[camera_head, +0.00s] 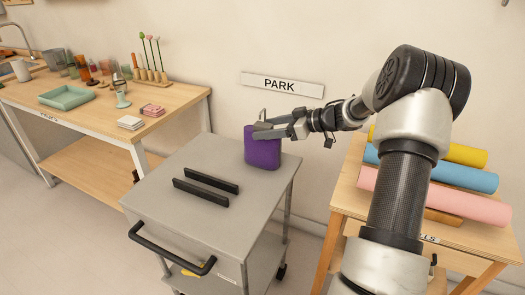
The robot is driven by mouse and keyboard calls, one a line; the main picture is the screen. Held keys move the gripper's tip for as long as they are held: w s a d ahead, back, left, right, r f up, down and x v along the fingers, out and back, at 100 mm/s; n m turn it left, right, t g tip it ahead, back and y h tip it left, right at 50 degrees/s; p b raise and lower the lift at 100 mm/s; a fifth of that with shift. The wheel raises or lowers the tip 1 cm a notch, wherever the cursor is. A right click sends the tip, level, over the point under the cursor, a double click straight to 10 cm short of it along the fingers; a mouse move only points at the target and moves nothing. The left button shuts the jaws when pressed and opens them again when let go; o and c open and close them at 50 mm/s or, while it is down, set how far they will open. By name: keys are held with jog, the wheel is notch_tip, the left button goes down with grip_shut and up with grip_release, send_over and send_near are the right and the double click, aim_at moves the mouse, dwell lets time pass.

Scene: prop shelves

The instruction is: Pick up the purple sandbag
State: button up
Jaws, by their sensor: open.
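The purple sandbag (261,152) stands upright on the far end of the grey cart top (172,219), near the wall. My gripper (262,129) reaches in from the right at the height of the sandbag's top. Its fingers are open and lie over or around the upper part of the sandbag. I cannot tell whether they touch it. A small metal piece shows above the sandbag's top edge, partly hidden by the fingers.
Two black bars (205,187) lie on the cart, which has a black handle (172,254). A wooden workbench (100,115) with a green tray (67,98) is at left. At right, a wooden table holds pink (435,197), blue and yellow rolls. A PARK sign (282,84) hangs behind.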

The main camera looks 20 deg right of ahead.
jog(key=shift+x, duration=1.2)
grip_shut()
jog(key=shift+r, duration=0.25)
